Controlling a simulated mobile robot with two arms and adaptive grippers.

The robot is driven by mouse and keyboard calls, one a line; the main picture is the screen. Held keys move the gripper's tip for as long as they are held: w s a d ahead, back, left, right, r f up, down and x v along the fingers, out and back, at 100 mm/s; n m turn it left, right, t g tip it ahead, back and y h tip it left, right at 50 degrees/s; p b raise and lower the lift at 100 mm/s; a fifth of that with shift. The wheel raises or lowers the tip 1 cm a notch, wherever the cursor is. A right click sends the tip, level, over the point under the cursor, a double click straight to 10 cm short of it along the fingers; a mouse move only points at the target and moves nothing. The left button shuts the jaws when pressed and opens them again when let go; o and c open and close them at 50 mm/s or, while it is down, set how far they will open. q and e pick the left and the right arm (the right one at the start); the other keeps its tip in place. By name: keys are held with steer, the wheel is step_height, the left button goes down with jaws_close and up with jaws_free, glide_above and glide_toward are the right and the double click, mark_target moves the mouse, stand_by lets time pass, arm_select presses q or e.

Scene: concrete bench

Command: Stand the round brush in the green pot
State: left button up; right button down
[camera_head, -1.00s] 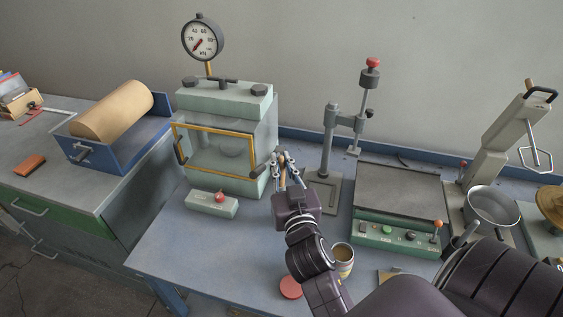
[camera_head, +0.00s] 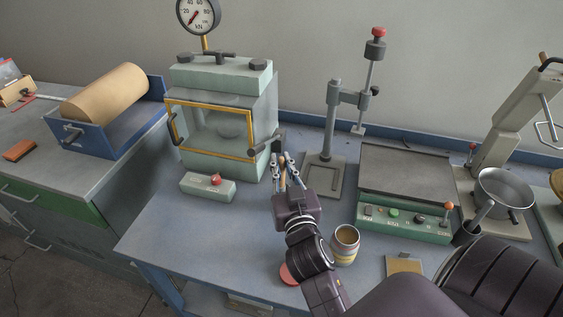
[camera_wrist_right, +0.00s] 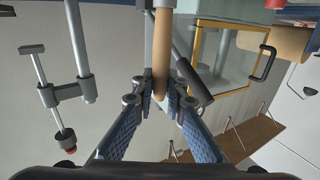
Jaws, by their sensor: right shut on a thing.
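My right gripper (camera_head: 286,168) is shut on a slim wooden handle, the brush handle (camera_wrist_right: 162,45), in front of the pale green press. In the wrist view the handle runs between the two blue-padded fingers (camera_wrist_right: 155,95) and out of the top edge. Its bristles do not show. A small banded pot (camera_head: 345,246), cream and yellowish with a brown inside, stands on the bench to the right of my right wrist. No plainly green pot shows. My left gripper is in neither current view.
The press (camera_head: 222,120) with its gold-framed door stands behind the gripper. A metal stand (camera_head: 328,135) and a flat hotplate (camera_head: 407,172) are to the right. A red disc (camera_head: 289,274) lies beside my arm. The bench front left (camera_head: 185,235) is clear.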

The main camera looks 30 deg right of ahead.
steer(key=shift+f, duration=0.2)
steer(key=c, duration=1.9)
jaws_free()
step_height(320, 180, up, 10)
steer(key=shift+r, duration=0.1)
